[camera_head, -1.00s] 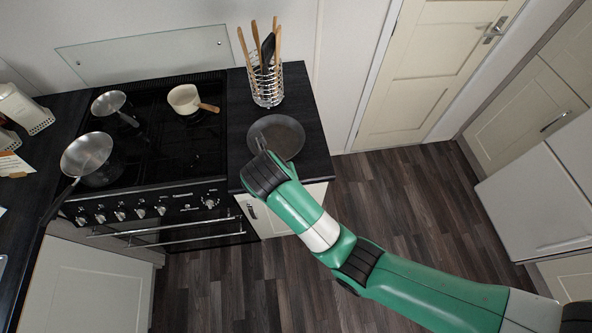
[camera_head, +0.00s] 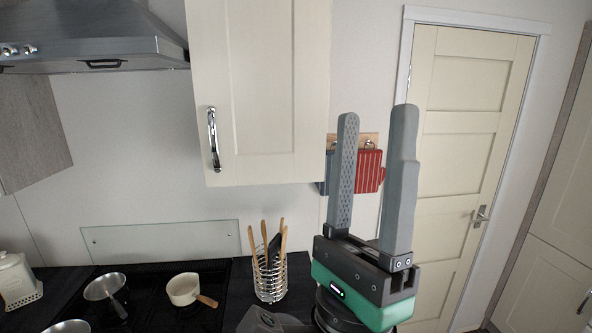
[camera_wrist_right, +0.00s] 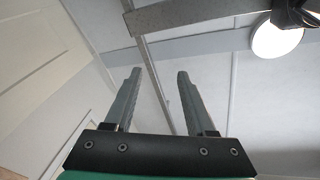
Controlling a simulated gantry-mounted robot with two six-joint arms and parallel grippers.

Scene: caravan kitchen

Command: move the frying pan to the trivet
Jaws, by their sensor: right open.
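A wide steel pan (camera_head: 68,327), likely the frying pan, shows only its top at the bottom left edge of the head view, on the hob; its handle is out of frame. I cannot make out the trivet now. My right gripper (camera_head: 376,114) points upward, open and empty, in front of the wall between the cupboard and the door. It is high above and to the right of the hob, far from the pan. In the right wrist view its two fingers (camera_wrist_right: 159,74) stand apart with nothing between them. My left gripper is not in view.
A steel saucepan (camera_head: 105,287) and a cream saucepan (camera_head: 183,290) stand on the hob. A wire utensil holder (camera_head: 269,278) stands on the counter to its right. A wall cupboard (camera_head: 262,95) and extractor hood (camera_head: 95,38) hang above. Red oven mitts (camera_head: 367,171) hang behind my gripper.

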